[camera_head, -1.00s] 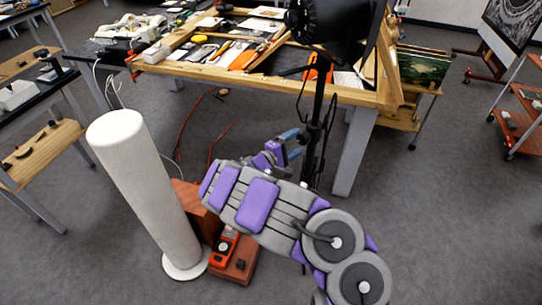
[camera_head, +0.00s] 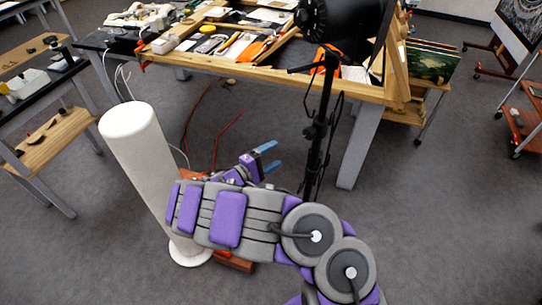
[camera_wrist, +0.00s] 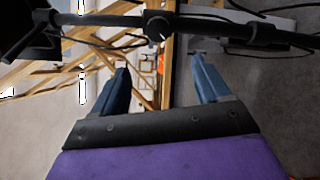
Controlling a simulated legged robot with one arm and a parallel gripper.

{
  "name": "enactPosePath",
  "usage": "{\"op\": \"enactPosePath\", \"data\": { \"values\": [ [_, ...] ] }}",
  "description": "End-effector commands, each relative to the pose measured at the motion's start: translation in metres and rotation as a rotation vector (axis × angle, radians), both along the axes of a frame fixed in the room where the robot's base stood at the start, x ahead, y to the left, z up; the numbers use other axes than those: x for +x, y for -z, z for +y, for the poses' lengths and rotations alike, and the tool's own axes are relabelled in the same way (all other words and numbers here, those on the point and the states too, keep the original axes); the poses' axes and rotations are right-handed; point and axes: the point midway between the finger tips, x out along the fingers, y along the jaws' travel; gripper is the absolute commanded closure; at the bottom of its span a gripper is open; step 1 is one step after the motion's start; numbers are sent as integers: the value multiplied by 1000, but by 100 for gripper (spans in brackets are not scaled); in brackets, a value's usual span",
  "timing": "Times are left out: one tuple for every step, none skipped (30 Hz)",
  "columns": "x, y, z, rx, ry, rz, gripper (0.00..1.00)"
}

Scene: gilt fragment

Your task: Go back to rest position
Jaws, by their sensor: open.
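My gripper (camera_head: 266,158) is at the end of my purple and grey arm, in the middle of the head view. Its two blue fingers are apart, and nothing shows between them. In the wrist view my gripper (camera_wrist: 160,85) is also open and empty, with the stand's dark bar crossing beyond its fingertips. In the head view the fingers are just left of the black stand's pole. My arm reaches in from the lower right and bends to the left. It hides much of the reddish-brown box on the floor.
A white cylinder (camera_head: 143,165) on a round base stands left of my arm. The black lamp stand (camera_head: 320,130) rises right of my gripper. A wooden workbench (camera_head: 350,88) with tools is behind. A side table (camera_head: 45,140) is at left. The grey floor (camera_head: 450,220) at right is clear.

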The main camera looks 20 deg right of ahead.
Motion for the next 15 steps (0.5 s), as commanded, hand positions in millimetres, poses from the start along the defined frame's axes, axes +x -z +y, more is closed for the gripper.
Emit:
{"op": "enactPosePath", "data": {
  "values": [
    [0,0,0,0,0,0,24],
    [0,0,0,0,0,0,24],
    [0,0,0,0,0,0,24],
    [0,0,0,0,0,0,24],
    [0,0,0,0,0,0,24],
    [0,0,0,0,0,0,24],
    [0,0,0,0,0,0,24],
    [0,0,0,0,0,0,24],
    [0,-1,-1,0,3,-1,24],
    [0,-3,-3,-1,8,-3,24],
    [-1,-7,-5,-2,17,-6,24],
    [-2,-14,-11,-5,34,-11,24],
    [-4,-21,-17,-6,53,-16,24],
    [-7,-29,-25,-6,76,-21,24],
    [-11,-41,-36,-5,114,-29,24]
  ]
}}
